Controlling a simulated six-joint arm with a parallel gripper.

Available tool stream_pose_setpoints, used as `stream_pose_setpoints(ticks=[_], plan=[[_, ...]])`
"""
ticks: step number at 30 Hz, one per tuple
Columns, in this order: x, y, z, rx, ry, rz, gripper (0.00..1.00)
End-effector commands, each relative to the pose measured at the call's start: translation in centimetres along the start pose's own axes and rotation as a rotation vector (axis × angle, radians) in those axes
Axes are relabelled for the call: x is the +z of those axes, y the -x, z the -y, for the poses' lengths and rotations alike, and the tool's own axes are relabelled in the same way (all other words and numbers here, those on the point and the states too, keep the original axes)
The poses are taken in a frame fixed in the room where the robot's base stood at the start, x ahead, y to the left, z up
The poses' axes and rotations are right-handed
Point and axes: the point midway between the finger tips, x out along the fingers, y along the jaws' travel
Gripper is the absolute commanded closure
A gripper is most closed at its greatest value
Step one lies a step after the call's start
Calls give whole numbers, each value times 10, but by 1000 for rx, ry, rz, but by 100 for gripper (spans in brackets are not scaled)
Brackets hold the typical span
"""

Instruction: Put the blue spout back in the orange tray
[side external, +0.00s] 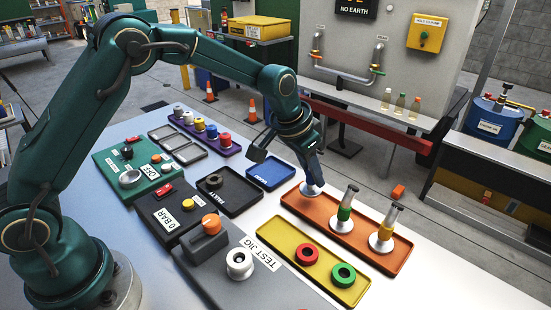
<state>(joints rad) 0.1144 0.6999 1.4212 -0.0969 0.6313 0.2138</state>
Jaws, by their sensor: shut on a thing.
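The orange tray (314,208) lies on the right side of the pale bench. My gripper (311,156) is over its far left end, shut on the blue spout (315,170). The spout is close to upright, with its pale round flange (311,190) at the bottom, over the tray's left end. The flange looks at or very near the tray floor; I cannot tell whether it touches. My gripper hides the spout's top. A green-banded spout (344,212) and a yellow-banded spout (386,228) stand upright in the same tray, in the middle and at the right end.
A yellow tray (283,248) with red and green rings lies in front of the orange tray. A blue tray (270,174) and a black tray (240,199) lie to the left. The test jig (255,280) is at the front.

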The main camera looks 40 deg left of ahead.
Motion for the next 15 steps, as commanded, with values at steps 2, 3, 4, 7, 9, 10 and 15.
stream_pose_setpoints(ticks=[2,3,4,7,9,10,15], plan=[[7,-12,0,1,-1,5,100],[9,-18,0,1,-1,5,100],[10,-21,0,1,-1,4,100],[12,-27,0,1,0,2,100],[12,-28,0,1,0,0,100],[12,-28,0,1,0,-1,100],[12,-28,0,1,-1,0,100]])
